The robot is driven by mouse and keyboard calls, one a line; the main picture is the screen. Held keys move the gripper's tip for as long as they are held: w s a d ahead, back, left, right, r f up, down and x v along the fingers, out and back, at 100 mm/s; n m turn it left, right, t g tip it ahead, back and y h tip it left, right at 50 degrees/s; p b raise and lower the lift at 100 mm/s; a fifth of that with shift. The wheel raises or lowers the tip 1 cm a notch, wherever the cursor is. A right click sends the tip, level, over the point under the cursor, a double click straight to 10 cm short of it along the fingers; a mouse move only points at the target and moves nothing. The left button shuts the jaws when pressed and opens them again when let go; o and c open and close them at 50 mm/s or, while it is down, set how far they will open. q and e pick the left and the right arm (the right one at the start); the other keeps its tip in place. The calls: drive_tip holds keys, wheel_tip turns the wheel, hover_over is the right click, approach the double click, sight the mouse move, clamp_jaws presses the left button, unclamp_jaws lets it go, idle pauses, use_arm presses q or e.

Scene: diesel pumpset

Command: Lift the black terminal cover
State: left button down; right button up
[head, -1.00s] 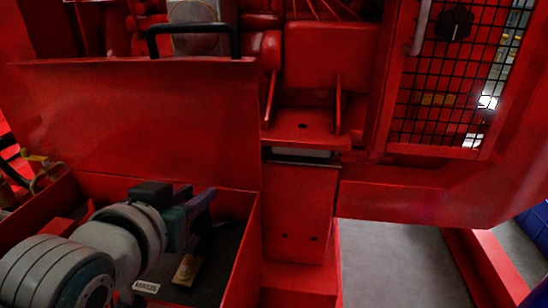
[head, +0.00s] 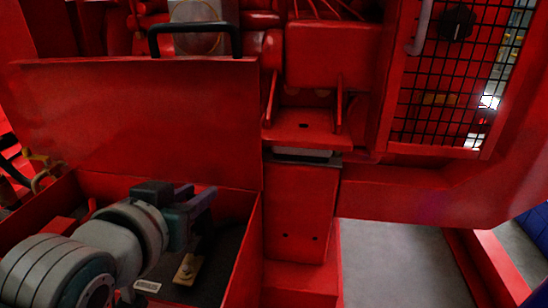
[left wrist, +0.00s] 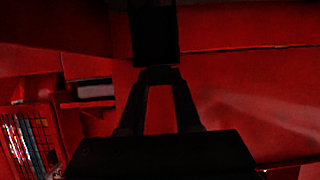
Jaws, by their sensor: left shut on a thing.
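My left gripper (head: 207,207) reaches in from the left over the open red box in the head view. In the left wrist view its two dark fingers (left wrist: 160,76) come together at the black terminal cover (left wrist: 154,35), a dark block at their tips. The gripper is shut on it. In the head view the cover is hard to make out against the dark box floor and the gripper. A brass-coloured piece (head: 188,268) lies uncovered on the box floor just below the gripper. My right gripper is not in view.
The red box (head: 254,245) has walls around the gripper, and its raised red lid (head: 140,120) stands behind. A small white label (head: 147,286) sits near the brass-coloured piece. A black handle (head: 195,27), red machine parts and a mesh guard (head: 440,100) are beyond. Grey floor (head: 400,265) shows at right.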

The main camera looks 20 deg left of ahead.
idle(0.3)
use_arm(q)
drive_tip(key=shift+r+p, duration=0.15)
drive_tip(key=shift+p, duration=0.15)
drive_tip(key=g+p, duration=0.1)
drive_tip(key=p, duration=0.1)
drive_tip(key=w+p, duration=0.1)
drive_tip(key=p, duration=0.1)
drive_tip(key=w+f+g+p, duration=0.1)
drive_tip(key=p, duration=0.1)
drive_tip(key=shift+a+g+h, duration=0.25)
drive_tip(key=shift+g+h, duration=0.05)
drive_tip(key=shift+f, duration=0.2)
drive_tip(key=c, duration=1)
unclamp_jaws()
drive_tip(key=o, duration=0.4)
drive_tip(key=shift+w, duration=0.1)
drive_tip(key=p+v, duration=0.6)
drive_tip(key=v, duration=0.4)
drive_tip(key=shift+p, duration=0.35)
